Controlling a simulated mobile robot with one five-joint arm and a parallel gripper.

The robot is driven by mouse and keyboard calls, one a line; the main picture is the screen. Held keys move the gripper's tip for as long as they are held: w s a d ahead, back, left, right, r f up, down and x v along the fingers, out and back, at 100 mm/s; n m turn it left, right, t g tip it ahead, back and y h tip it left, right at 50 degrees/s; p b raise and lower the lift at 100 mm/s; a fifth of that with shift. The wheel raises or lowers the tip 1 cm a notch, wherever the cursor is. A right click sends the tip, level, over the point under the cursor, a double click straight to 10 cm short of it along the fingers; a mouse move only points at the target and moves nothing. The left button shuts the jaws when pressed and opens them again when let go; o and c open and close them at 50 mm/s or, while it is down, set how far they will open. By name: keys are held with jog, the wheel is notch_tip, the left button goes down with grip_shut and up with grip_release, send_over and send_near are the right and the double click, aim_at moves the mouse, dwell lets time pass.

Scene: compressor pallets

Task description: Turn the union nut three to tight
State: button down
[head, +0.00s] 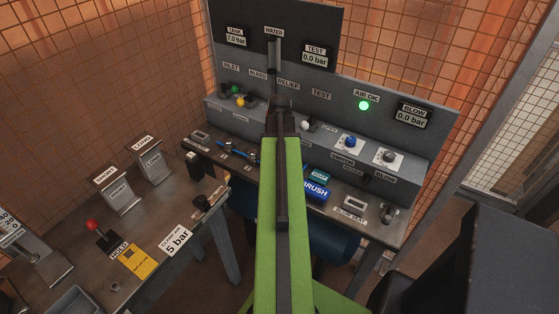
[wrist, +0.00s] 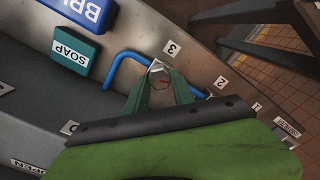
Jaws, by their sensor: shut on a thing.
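In the wrist view, my gripper (wrist: 158,76) has its two green fingers closed in on union nut three (wrist: 156,66), a small pale metal fitting at the end of a bent blue pipe (wrist: 125,57). A label reading 3 (wrist: 171,47) is on the bench edge just beside it. The fingers hide much of the nut, so I cannot tell how far it is turned. In the head view, my green arm covers the middle of the bench, and the gripper and nut are hidden behind it.
A green SOAP block (wrist: 72,50) and a blue BRUSH block (head: 316,190) are close to the nut. Labels 2 (wrist: 221,82) and 1 (wrist: 256,106) follow along the edge. The grey control panel (head: 440,130) stands behind, with its AIR OK lamp (head: 364,105) lit green. A side table (head: 140,285) is at left.

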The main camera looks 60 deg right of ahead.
jog(key=shift+m, duration=0.9)
jog(key=c, duration=1.1)
grip_release()
jog(key=shift+o, duration=0.2)
notch_tip(320, 180, up, 17)
jog(key=p, duration=1.7)
jog(key=shift+r, duration=0.2)
